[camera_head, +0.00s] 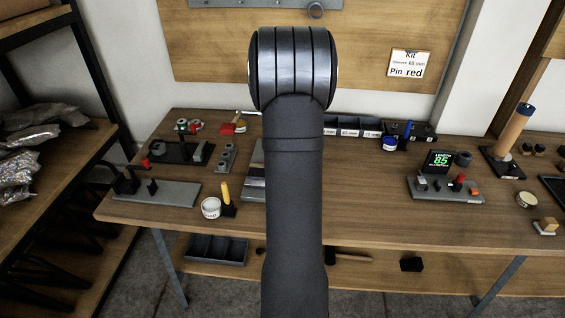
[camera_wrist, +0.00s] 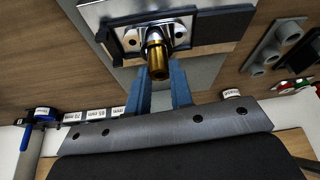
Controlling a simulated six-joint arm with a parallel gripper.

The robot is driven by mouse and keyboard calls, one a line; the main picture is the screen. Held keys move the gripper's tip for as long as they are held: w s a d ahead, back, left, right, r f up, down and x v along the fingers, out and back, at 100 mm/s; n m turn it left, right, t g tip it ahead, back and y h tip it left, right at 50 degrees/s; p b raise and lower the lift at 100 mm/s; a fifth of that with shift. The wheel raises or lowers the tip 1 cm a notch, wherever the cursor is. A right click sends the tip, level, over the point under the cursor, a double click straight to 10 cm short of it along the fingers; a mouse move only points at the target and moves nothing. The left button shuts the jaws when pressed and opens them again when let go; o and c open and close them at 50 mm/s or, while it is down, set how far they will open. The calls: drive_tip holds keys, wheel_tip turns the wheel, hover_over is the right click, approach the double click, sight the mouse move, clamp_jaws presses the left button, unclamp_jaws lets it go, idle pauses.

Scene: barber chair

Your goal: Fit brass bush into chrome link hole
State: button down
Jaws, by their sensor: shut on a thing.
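In the wrist view, the brass bush (camera_wrist: 157,62) is a gold cylinder between the blue fingertips of my gripper (camera_wrist: 159,70), which is shut on it. The bush points away from the gripper toward a silver piece with rounded lobes (camera_wrist: 179,34), which looks like the chrome link. This piece sits by a dark block (camera_wrist: 215,24) on a pale metal plate. The bush overlaps the middle of the silver piece, so I cannot tell whether it touches or enters a hole. In the head view, my arm hides the gripper, bush and link.
In the head view, the wooden bench (camera_head: 370,215) carries a stepped grey block (camera_head: 226,158), a black fixture (camera_head: 180,153), a white tin (camera_head: 211,208), labelled bins (camera_head: 350,127) and a gauge reading 85 (camera_head: 440,162). A card (camera_head: 409,64) reads "Pin red". Bare bench lies right of my arm.

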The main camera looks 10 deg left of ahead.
drive_tip(key=shift+f, duration=0.4)
drive_tip(key=shift+f, duration=0.2)
drive_tip(key=c, duration=1.3)
unclamp_jaws()
drive_tip(key=v, duration=1.2)
drive_tip(key=shift+r, duration=0.25)
drive_tip(key=shift+w+f, duration=0.1)
